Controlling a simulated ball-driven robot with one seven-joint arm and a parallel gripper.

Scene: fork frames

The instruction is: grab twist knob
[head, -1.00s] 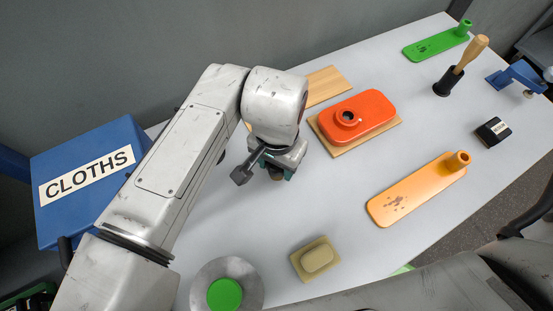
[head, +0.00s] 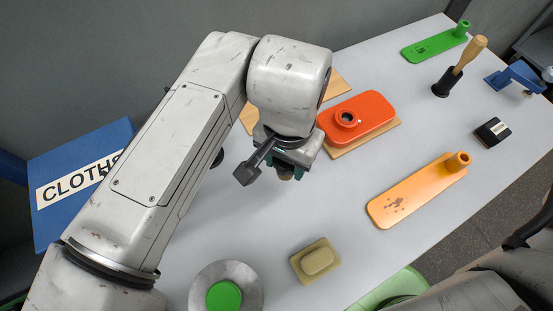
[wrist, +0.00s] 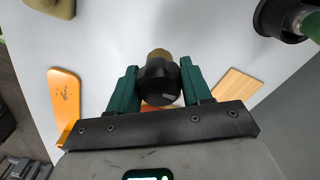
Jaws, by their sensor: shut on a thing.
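The twist knob (wrist: 158,80) is a round black piece with a tan-brass end, seen in the wrist view. It sits between the two dark green fingers of my gripper (wrist: 158,72), which is shut on it. In the head view my gripper (head: 287,170) points down over the pale table, left of the orange-red block.
The orange-red block (head: 372,117) lies on a wooden board (head: 345,153) close to my gripper. An orange handled plate (head: 420,190), a soap-like block on a dish (head: 318,261) and a green button (head: 224,296) stand nearer. A blue CLOTHS box (head: 85,150) is at left. Mid-table is clear.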

